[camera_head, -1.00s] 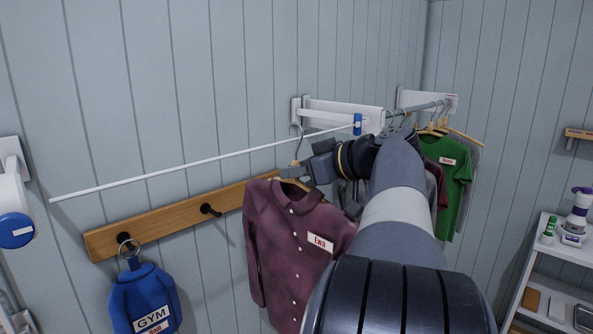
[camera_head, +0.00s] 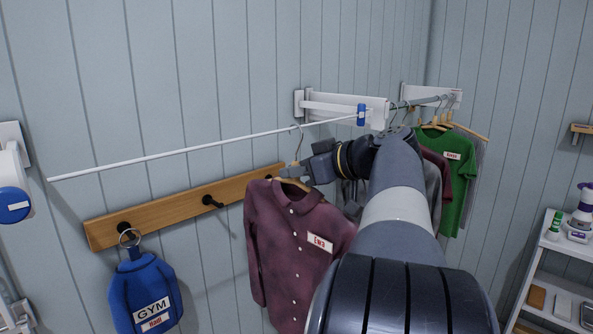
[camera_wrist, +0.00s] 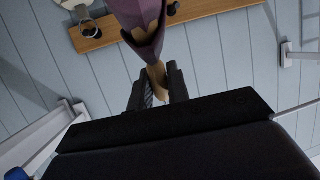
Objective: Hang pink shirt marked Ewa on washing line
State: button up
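The pink shirt marked Ewa (camera_head: 285,250) is a dark pinkish buttoned shirt with a white name tag, on a wooden hanger with a metal hook (camera_head: 298,143). My gripper (camera_head: 296,172) is shut on the hanger just below the hook; the wrist view shows the wooden hanger between both fingers (camera_wrist: 157,85). The shirt hangs upright below my gripper. The washing line (camera_head: 190,151) is a thin white line from a left reel to a wall bracket. The hook's top is close to the line; I cannot tell whether it touches it.
A wooden peg rail (camera_head: 165,215) is on the wall behind, with a blue GYM bag (camera_head: 147,295) on its left peg. A rail at the right holds several garments, including a green shirt (camera_head: 452,175). A white shelf (camera_head: 550,262) stands far right.

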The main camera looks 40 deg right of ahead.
jog(key=o, duration=0.5)
jog(key=b+v, duration=0.1)
jog(key=v, duration=1)
jog(key=shift+w, duration=0.1)
jog(key=p+x, duration=0.1)
jog(key=x, duration=0.9)
jog(key=shift+w+a, duration=0.15)
jog(key=shift+w, duration=0.25)
jog(key=shift+s+r+p, duration=0.2)
jog(key=shift+r+p, duration=0.1)
jog(key=shift+p, duration=0.15)
jog(key=shift+f, duration=0.1)
